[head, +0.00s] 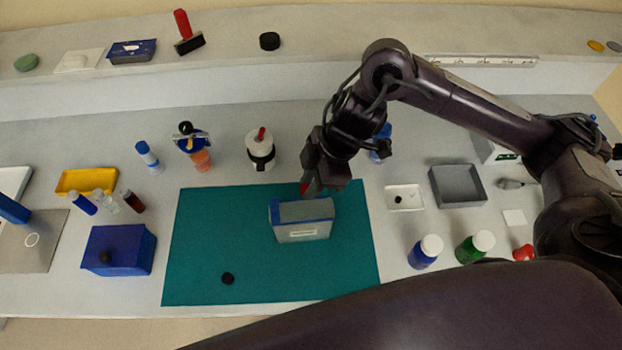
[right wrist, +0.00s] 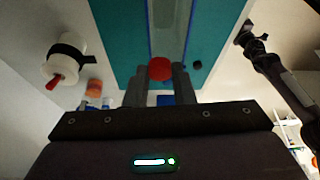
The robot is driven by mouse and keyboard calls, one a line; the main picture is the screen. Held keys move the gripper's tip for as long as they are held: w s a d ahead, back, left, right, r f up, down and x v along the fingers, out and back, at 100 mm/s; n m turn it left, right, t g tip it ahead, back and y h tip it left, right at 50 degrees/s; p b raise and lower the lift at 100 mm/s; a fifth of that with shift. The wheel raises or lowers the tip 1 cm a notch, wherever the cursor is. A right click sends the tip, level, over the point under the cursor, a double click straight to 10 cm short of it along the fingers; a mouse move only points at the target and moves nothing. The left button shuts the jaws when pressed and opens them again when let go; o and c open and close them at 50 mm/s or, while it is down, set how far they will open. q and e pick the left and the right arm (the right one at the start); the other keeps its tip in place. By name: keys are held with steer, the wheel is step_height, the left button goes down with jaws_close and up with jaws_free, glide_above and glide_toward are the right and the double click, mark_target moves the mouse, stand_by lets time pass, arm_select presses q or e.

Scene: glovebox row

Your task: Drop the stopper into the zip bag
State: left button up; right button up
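The zip bag (head: 303,235) stands on the teal mat, a pale grey pouch with blue edges and a white label. It also shows in the right wrist view (right wrist: 168,32) as a pale strip between two blue lines. My right gripper (head: 310,188) is over the bag's far edge. In the right wrist view its fingers (right wrist: 160,78) close on a red round stopper (right wrist: 160,68), which lines up with the end of the bag. Whether the stopper touches the bag I cannot tell. An arm that seems to be my left (right wrist: 270,62) shows at the right wrist view's edge; its finger opening is unclear.
A small black disc (head: 228,278) lies on the teal mat (head: 200,240). A grey tray (head: 458,185) and bottles are to the right. The mat's front is mostly clear.

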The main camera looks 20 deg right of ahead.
steer(key=o, duration=0.5)
steer(key=shift+p+v, duration=0.35)
steer(key=shift+v, duration=3.5)
